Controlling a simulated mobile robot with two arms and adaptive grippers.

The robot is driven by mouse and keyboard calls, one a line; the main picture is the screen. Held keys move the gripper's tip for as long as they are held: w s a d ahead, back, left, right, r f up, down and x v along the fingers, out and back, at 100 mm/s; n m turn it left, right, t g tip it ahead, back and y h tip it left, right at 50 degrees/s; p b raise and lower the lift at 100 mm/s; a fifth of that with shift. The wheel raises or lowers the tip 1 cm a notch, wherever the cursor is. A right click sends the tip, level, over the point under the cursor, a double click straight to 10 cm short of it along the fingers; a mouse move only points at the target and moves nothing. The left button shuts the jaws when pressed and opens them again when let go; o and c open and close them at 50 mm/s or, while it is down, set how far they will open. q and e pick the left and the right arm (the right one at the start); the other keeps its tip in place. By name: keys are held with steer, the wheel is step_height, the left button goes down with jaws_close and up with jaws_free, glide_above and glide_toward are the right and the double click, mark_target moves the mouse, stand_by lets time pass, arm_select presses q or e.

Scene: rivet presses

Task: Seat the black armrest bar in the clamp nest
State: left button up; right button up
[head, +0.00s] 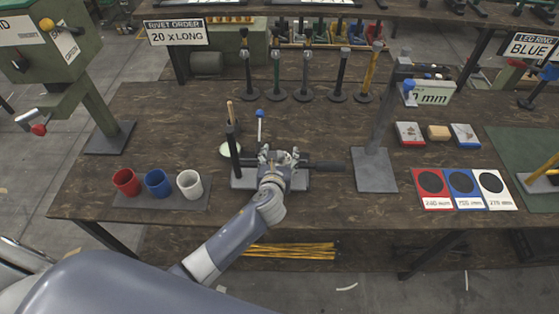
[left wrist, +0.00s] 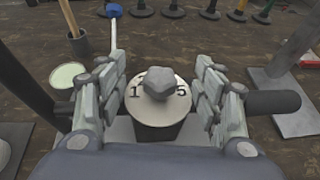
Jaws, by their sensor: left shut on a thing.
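My left gripper (head: 280,157) is over a grey base plate (head: 242,183) near the middle of the bench. In the left wrist view its fingers (left wrist: 161,80) sit at both sides of a round pale dial (left wrist: 145,113) marked 1 and 5. A grey hex knob (left wrist: 160,83) stands on the dial. A black horizontal bar (head: 325,166) sticks out to the right of the gripper; it also shows in the left wrist view (left wrist: 272,102). My gripper hides its other end, so I cannot tell how it sits. A black post (head: 233,152) stands at the left. My right gripper is out of view.
Red (head: 126,182), blue (head: 158,183) and white (head: 190,184) cups stand left. A blue-balled lever (head: 260,114) rises behind the gripper. A grey press stand (head: 375,168) is close on the right, with marked cards (head: 431,184) beyond. Several upright tools line the back.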

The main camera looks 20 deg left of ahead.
mark_target(279, 151)
arm_select(q)
steer(key=shift+w+a+r, duration=0.1)
steer(key=shift+w+a, duration=0.05)
steer(key=shift+w, duration=0.4)
steer(key=shift+w+a+r, duration=0.1)
steer(key=shift+w+a, duration=0.05)
steer(key=shift+w, duration=0.4)
steer(key=shift+w+a+f, duration=0.1)
steer(key=shift+w+a, duration=0.05)
steer(key=shift+w, duration=0.4)
steer(key=shift+w+a, duration=0.15)
steer(key=shift+w, duration=0.35)
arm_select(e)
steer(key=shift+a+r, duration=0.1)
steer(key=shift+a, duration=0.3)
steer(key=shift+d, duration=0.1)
arm_select(q)
steer(key=shift+f, duration=0.55)
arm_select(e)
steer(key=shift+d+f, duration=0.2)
arm_select(q)
steer(key=shift+r, duration=0.1)
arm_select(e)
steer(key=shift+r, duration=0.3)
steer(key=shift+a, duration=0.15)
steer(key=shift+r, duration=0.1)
